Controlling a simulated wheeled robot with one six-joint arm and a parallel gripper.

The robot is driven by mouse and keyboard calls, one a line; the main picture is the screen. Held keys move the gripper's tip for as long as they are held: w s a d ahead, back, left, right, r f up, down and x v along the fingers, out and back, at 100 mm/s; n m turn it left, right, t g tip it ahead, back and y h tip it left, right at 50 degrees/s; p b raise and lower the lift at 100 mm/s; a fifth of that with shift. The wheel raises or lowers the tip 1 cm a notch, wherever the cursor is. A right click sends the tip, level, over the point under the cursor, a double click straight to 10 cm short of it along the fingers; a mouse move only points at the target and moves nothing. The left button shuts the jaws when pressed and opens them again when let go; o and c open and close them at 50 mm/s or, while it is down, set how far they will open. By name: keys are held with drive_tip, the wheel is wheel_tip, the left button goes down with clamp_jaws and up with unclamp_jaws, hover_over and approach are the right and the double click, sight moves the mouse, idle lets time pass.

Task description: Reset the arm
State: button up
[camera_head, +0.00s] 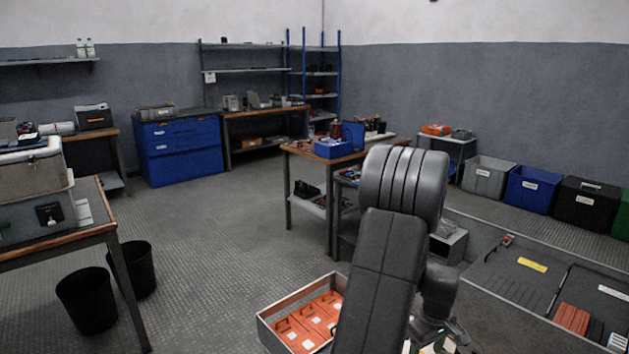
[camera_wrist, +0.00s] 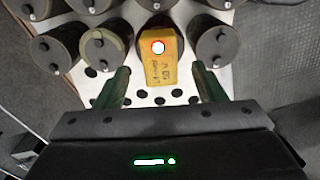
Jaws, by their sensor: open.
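My gripper (camera_wrist: 161,72) is open in the wrist view, with its two greenish fingers spread apart. A yellow block (camera_wrist: 160,70) with dark printing and a red-and-white round mark at its far end lies between the fingers. A gap shows between the block and each finger. Dark cylinders, which look like capacitors, stand around it, one to the right (camera_wrist: 217,45) and one to the left (camera_wrist: 103,48). They stand on a white perforated plate (camera_wrist: 180,82). In the head view my arm fills the lower middle, and the gripper cannot be made out clearly.
In the head view, a metal tray (camera_head: 264,325) with orange cases sits left of my arm. A workbench (camera_head: 290,150) stands behind it. Two black bins (camera_head: 87,300) stand under the left table. The floor at centre left is clear.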

wheel_tip(320, 180, down, 5)
drive_tip(key=shift+r+b, duration=0.1)
drive_tip(key=shift+b, duration=0.25)
drive_tip(key=shift+r, duration=0.15)
drive_tip(key=shift+r, duration=0.15)
